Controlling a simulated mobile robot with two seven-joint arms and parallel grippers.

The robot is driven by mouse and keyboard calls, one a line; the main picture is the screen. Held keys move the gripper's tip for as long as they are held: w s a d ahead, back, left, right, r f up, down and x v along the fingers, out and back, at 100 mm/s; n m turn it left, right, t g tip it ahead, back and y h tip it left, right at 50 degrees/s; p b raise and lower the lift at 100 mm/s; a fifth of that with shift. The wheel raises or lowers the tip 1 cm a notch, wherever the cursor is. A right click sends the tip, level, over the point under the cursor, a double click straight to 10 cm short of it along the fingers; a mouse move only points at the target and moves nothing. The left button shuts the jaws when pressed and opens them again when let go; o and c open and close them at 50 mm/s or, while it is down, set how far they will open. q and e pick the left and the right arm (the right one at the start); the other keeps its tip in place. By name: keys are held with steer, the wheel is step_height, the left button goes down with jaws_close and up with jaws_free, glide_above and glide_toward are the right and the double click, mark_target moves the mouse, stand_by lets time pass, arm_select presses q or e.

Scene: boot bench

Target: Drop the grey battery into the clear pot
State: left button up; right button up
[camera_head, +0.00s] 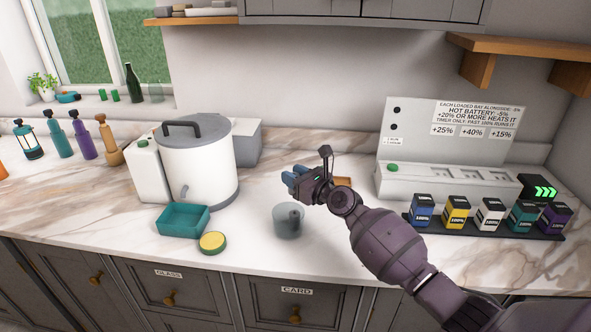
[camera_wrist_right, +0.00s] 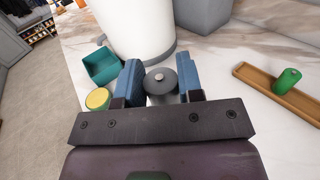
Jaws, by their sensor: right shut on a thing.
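The clear pot (camera_head: 283,226) stands on the counter in the head view, just below my right gripper (camera_head: 290,182). A small dark grey shape shows within the pot's outline; I cannot tell what it is. In the right wrist view my right gripper (camera_wrist_right: 161,82) is shut on the grey battery (camera_wrist_right: 159,81), a dark grey cylinder with a silver knob on its end, between the two blue fingers. The battery is hidden by the gripper in the head view. The pot is mostly hidden in the wrist view. My left gripper is out of view.
A teal tray (camera_head: 182,232) and a round yellow-lidded tin (camera_head: 212,242) lie left of the pot. A white urn (camera_head: 206,165) stands behind. A wooden tray (camera_wrist_right: 262,88) holds a green battery (camera_wrist_right: 287,80). A charger (camera_head: 445,180) and several coloured packs stand at right.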

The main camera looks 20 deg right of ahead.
steer(key=shift+f+b, duration=1.35)
steer(key=shift+f, duration=0.4)
steer(key=o, duration=1.1)
steer(key=shift+c, duration=0.2)
steer(key=shift+s+d, duration=0.1)
steer(key=p+v, duration=0.1)
steer(key=v, duration=0.9)
steer(key=shift+s, duration=0.3)
